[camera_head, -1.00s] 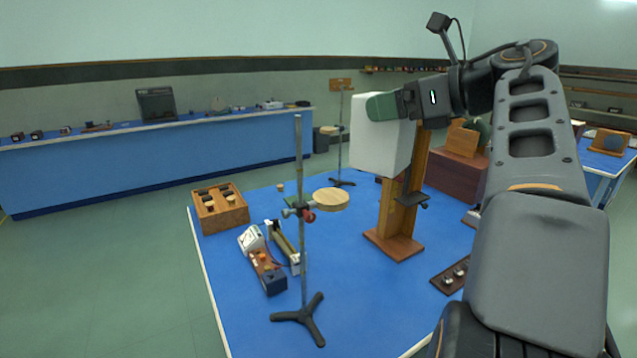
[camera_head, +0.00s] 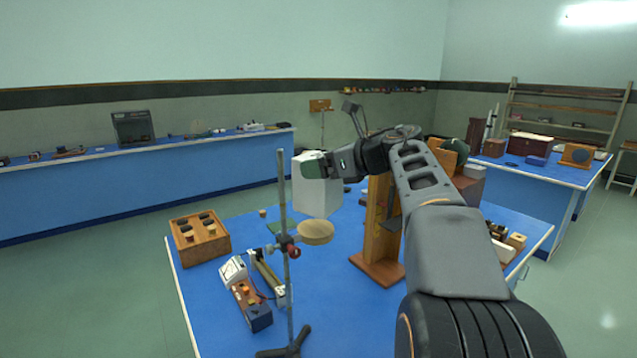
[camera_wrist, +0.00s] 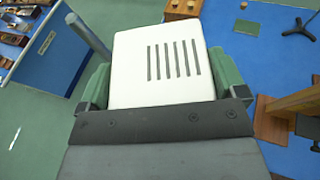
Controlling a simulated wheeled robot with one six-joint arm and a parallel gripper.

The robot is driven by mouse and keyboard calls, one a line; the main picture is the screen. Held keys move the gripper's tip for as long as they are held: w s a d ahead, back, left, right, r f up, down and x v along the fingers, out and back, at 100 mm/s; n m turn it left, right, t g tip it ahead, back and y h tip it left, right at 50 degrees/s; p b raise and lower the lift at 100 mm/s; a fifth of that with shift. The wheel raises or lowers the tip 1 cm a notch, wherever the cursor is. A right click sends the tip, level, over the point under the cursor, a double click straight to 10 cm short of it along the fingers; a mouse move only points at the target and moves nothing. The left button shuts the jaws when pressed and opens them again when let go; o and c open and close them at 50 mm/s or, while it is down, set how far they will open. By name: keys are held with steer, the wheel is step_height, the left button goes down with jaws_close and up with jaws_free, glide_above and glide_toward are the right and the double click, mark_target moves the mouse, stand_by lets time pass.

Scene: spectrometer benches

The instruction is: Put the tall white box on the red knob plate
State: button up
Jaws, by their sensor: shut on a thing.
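The tall white box (camera_head: 317,198) is held upright in the air by my gripper (camera_head: 314,165), whose green fingers grip its upper part. In the wrist view the box (camera_wrist: 160,65) shows dark slots on one face, with a green finger on each side. The red knob plate is a round wooden disc (camera_head: 316,231) on a metal rod stand, with a red knob (camera_head: 293,252) at its clamp. In the head view the box's bottom is just above the disc's far edge; its depth relative to the disc is unclear. The disc is not visible in the wrist view.
The stand's upright rod (camera_head: 283,190) rises left of the box. A tall wooden stand (camera_head: 380,250) is close on the right. A wooden box with dark knobs (camera_head: 200,238) and a meter (camera_head: 234,270) are at the left of the blue bench.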

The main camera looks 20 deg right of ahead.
steer(key=f, duration=0.1)
steer(key=w+f, duration=0.1)
steer(key=f, duration=0.2)
steer(key=shift+w+a+f, duration=0.1)
steer(key=shift+w+a, duration=0.1)
steer(key=shift+w, duration=0.2)
steer(key=shift+f, duration=0.4)
steer(key=shift+f, duration=0.1)
steer(key=shift+f+b, duration=0.15)
steer(key=shift+b, duration=0.15)
steer(key=o, duration=1.4)
steer(key=shift+r+p, duration=0.3)
steer(key=shift+p, duration=0.1)
steer(key=b+v, duration=0.2)
steer(key=v, duration=1)
steer(key=shift+s, duration=0.1)
